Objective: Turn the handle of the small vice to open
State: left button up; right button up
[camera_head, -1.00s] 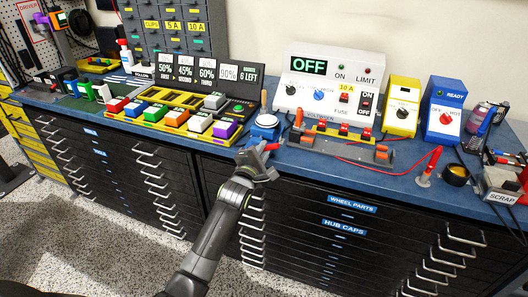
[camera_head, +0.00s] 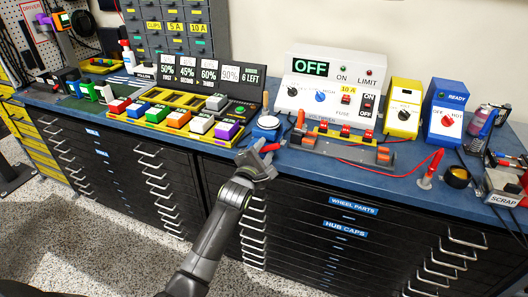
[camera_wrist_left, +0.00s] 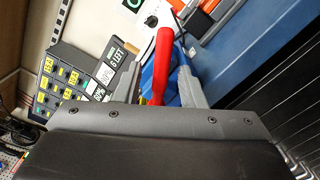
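The small vice (camera_head: 268,124) is blue with a pale round top and stands at the front edge of the blue bench. Its red handle (camera_head: 270,148) sticks out at the front edge, beside my left gripper (camera_head: 258,158). In the left wrist view, the red handle (camera_wrist_left: 162,62) runs lengthwise between the two grey fingers of my left gripper (camera_wrist_left: 158,85). The fingers are apart, with a gap showing on each side of the handle. Whether either finger touches it I cannot tell. The blue vice body is partly hidden behind the handle and fingers. My right gripper is not in view.
A yellow tray of coloured blocks (camera_head: 152,125) lies left of the vice. A grey fixture with orange ends (camera_head: 340,146) and a white control box reading OFF (camera_head: 325,88) stand to its right. Black drawers with metal handles (camera_head: 345,240) lie below the bench edge.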

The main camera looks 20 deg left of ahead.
pick_arm(q)
jog(key=s, duration=1.7)
jog(key=shift+s+a+b, duration=0.25)
jog(key=shift+b, duration=0.15)
jog(key=s+a+f+m+g, duration=0.1)
jog(key=s+f+m+g, duration=0.25)
jog(key=f, duration=0.75)
jog(key=s+a+f+m+g+y, duration=0.15)
jog(key=f+m, duration=0.25)
jog(key=f, duration=0.8)
jog(key=s+a+f+m+g+h, duration=0.1)
jog(key=s+f+m+g, duration=0.2)
jog(key=f, duration=0.8)
jog(key=s+a+f+m+g, duration=0.2)
jog(key=s+f+m+g, duration=0.3)
jog(key=s+f, duration=0.85)
jog(key=s+a+f+m+g, duration=0.1)
jog(key=s+f+m, duration=0.3)
jog(key=s, duration=0.7)
jog(key=s+a+f+m+g+y+p, duration=0.1)
jog(key=s+f+m, duration=0.3)
jog(key=s, duration=0.7)
jog(key=shift+g, duration=0.9)
